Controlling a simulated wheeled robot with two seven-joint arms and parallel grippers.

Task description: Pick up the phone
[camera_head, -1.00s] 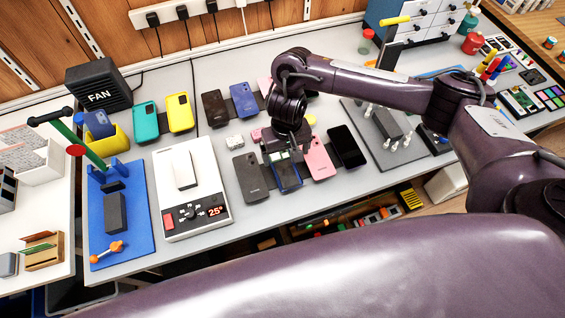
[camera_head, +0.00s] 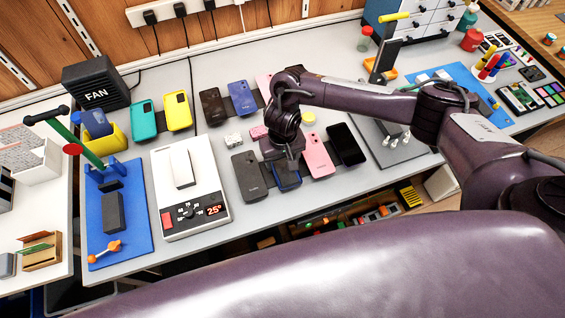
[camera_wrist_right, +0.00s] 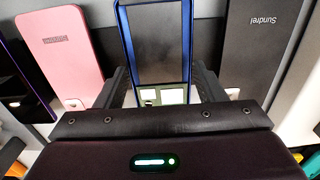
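A dark phone with a blue frame (camera_head: 288,183) lies at the front of the grey table among other phones, partly covered by my right gripper. In the wrist view this phone (camera_wrist_right: 157,45) shows a dark face with pale and green parts at its near end. My right gripper (camera_head: 284,162) hangs low over it. In the wrist view its fingers (camera_wrist_right: 162,90) are spread, one on each side of the phone's near end. Whether either finger touches it is unclear. My left gripper is not in view.
A dark grey phone (camera_head: 249,176) and a pink phone (camera_head: 318,155) lie close on either side. A black phone (camera_head: 346,144) lies further right. A white heating plate (camera_head: 207,178) stands at the left. The table's front edge is close below the phones.

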